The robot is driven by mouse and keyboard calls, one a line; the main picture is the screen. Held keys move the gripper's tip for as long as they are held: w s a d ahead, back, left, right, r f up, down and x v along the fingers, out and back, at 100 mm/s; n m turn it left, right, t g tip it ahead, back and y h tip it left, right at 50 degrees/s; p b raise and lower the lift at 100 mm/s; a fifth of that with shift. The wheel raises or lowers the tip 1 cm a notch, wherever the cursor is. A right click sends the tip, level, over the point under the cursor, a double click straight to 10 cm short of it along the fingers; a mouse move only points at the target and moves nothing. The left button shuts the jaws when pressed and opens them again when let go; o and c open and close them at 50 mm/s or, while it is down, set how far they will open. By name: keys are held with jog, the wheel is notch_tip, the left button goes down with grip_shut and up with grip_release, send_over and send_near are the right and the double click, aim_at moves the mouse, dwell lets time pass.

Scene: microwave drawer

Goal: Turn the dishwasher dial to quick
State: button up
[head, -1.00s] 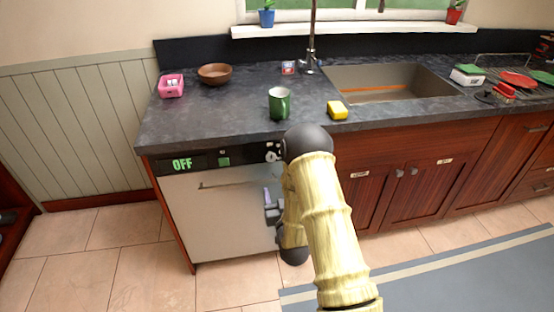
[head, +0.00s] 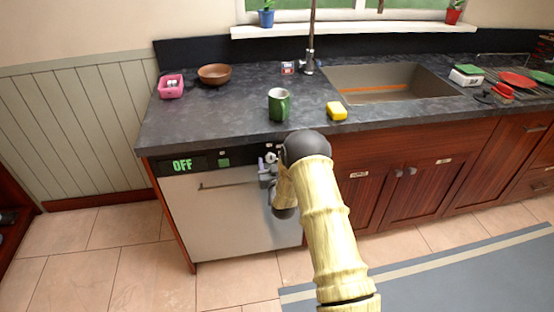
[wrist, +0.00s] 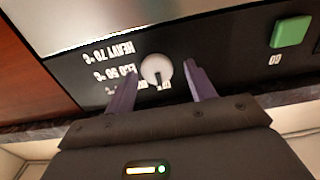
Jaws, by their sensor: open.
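The dishwasher (head: 230,215) stands under the counter, with a black control strip along its top. Its display (head: 182,165) reads OFF in green. In the wrist view the dial (wrist: 157,70) is a round white knob with a dark pointer. Labels beside it read HEAVY 70 °C and ECO 50 °C; a further label is partly hidden by a finger. My gripper (wrist: 160,85) is open, with its two purple fingers on either side of the dial. I cannot tell whether they touch it. In the head view my gripper (head: 266,165) is at the strip's right end.
A green square GO button (wrist: 291,31) sits on the strip, right of the dial in the wrist view. The dishwasher's handle (head: 225,182) runs below the strip.

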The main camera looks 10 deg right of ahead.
jog(key=shift+w+a, duration=0.15)
jog(key=shift+w, duration=0.55)
jog(key=shift+d, duration=0.25)
